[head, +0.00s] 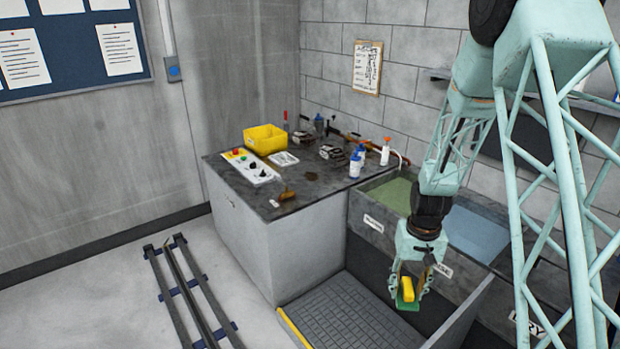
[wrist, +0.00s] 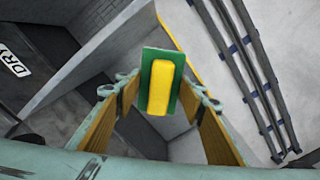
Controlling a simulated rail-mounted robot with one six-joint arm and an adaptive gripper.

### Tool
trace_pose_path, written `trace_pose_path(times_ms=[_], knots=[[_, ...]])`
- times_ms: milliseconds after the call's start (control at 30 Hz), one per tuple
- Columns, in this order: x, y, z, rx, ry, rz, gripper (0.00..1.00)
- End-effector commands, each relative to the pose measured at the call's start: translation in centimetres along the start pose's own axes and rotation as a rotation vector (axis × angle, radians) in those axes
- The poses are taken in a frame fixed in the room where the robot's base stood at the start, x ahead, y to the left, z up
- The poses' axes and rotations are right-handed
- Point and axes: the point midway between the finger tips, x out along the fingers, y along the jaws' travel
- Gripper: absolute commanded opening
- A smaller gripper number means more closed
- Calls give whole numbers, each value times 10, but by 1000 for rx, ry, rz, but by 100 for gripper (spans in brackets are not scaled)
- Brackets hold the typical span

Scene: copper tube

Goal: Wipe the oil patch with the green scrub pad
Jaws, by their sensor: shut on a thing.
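The green scrub pad (head: 408,306) has a yellow grip on top. My gripper (head: 407,284) is shut on it and holds it in the air over the grey ribbed mat area, in front of the tanks. In the wrist view the pad (wrist: 149,70) sits between the two fingers, its yellow block facing the camera. A small dark brown patch (head: 312,176), which looks like the oil patch, lies on the dark workbench top (head: 330,190). The pad is well to the right of the patch and lower than the bench top, apart from it.
A yellow bin (head: 265,139), a button panel (head: 249,166), a brown-headed tool (head: 286,195) and several bottles (head: 355,166) stand around the patch. Tanks with green (head: 392,194) and blue (head: 475,234) contents adjoin the bench at right. Floor rails (head: 190,290) run at left.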

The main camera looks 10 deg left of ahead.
Motion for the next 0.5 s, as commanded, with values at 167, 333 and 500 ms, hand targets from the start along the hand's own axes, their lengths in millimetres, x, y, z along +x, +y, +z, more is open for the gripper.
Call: trace_pose_path(times_ms=[167,333,500], knots=[[0,0,0,0,0,0,26],[0,7,0,1,0,0,26],[0,27,-1,3,0,0,26]])
